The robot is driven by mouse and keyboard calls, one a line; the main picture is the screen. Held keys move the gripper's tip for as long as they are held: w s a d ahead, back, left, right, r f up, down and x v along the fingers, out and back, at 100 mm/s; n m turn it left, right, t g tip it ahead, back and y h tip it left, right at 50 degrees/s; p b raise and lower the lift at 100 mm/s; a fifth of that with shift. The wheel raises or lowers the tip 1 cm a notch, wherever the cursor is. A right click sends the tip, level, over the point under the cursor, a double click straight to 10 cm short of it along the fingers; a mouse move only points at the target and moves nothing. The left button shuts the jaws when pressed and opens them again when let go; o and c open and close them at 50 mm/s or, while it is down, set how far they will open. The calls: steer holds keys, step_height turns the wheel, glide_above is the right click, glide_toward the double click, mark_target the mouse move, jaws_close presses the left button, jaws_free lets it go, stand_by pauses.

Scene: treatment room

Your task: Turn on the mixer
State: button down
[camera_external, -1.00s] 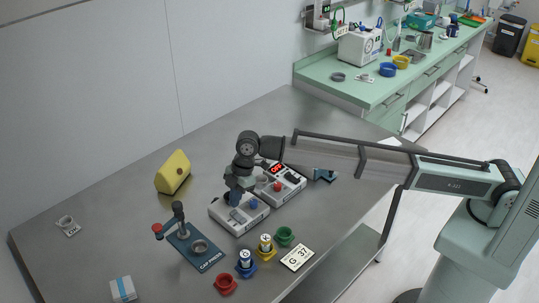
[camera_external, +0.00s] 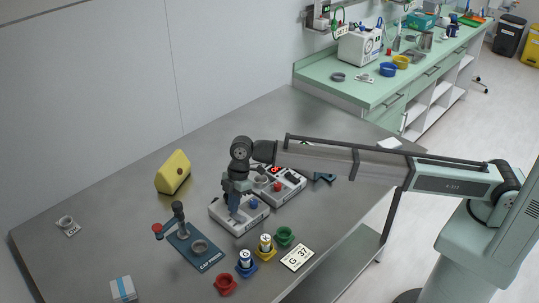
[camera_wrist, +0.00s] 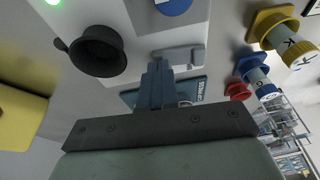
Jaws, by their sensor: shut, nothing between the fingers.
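A white box-shaped device (camera_external: 246,222), apparently the mixer, stands on the steel table. It has a blue round knob (camera_external: 253,202) and, in the wrist view, a black cup (camera_wrist: 98,52) and a grey rocker or lever (camera_wrist: 186,56). A small green light (camera_wrist: 53,2) glows at that view's top edge. My gripper (camera_external: 233,213) is shut and empty, pointing down over the device's front-left part. In the wrist view its fingertips (camera_wrist: 158,66) lie against or just over the grey lever, hiding part of it. I cannot tell whether they touch.
A second white device with a red display (camera_external: 275,170) and red knob stands close behind, to the right. A cap press (camera_external: 203,258) is at the front left. A yellow wedge (camera_external: 173,172) stands left.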

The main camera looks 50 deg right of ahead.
steer(key=shift+s+r, duration=0.1)
steer(key=shift+s, duration=0.15)
steer(key=shift+s+r, duration=0.25)
steer(key=shift+s, duration=0.3)
steer(key=shift+w+r, duration=0.1)
steer(key=shift+r, duration=0.4)
steer(key=w+v, duration=0.1)
steer(key=v, duration=1.1)
steer(key=shift+w+a+r, duration=0.3)
steer(key=shift+w+r, duration=0.1)
steer(key=shift+w, duration=0.05)
